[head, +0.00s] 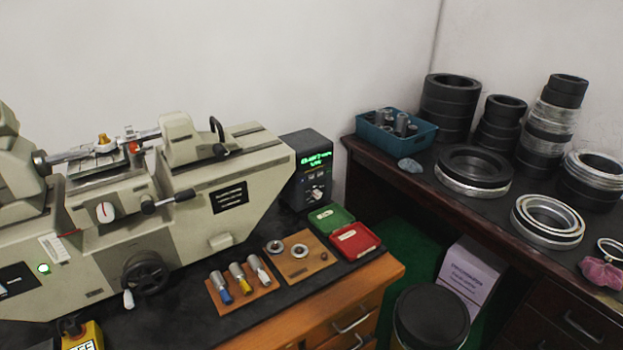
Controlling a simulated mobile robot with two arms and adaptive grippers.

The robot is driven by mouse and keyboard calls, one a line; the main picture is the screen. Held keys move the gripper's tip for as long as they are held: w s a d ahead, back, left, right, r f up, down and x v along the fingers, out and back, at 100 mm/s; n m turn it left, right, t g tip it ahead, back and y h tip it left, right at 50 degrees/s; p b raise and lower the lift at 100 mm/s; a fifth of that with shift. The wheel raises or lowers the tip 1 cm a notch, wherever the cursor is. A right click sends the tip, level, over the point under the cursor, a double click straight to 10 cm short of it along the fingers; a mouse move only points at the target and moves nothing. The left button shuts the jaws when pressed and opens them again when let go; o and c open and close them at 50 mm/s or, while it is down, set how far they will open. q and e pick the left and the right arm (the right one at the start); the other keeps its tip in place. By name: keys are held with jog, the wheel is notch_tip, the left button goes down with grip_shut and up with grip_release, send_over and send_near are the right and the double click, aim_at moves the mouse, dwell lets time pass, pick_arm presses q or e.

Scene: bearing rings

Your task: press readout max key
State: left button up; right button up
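The readout (308,170) is a dark upright box on the bench, just right of the beige machine. Its screen (314,161) is lit with green characters that are too small to read. Below the screen are small keys and a pale knob or button (316,194); I cannot tell which key is the max key. Neither of my grippers shows in the head view.
The beige machine (235,165) fills the left of the bench. In front of the readout lie an open green and red case (356,240), a wooden board with rings (298,268) and several tools (240,278). A black-lidded bin (431,318) stands on the floor. Ring stacks (449,105) fill the right table.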

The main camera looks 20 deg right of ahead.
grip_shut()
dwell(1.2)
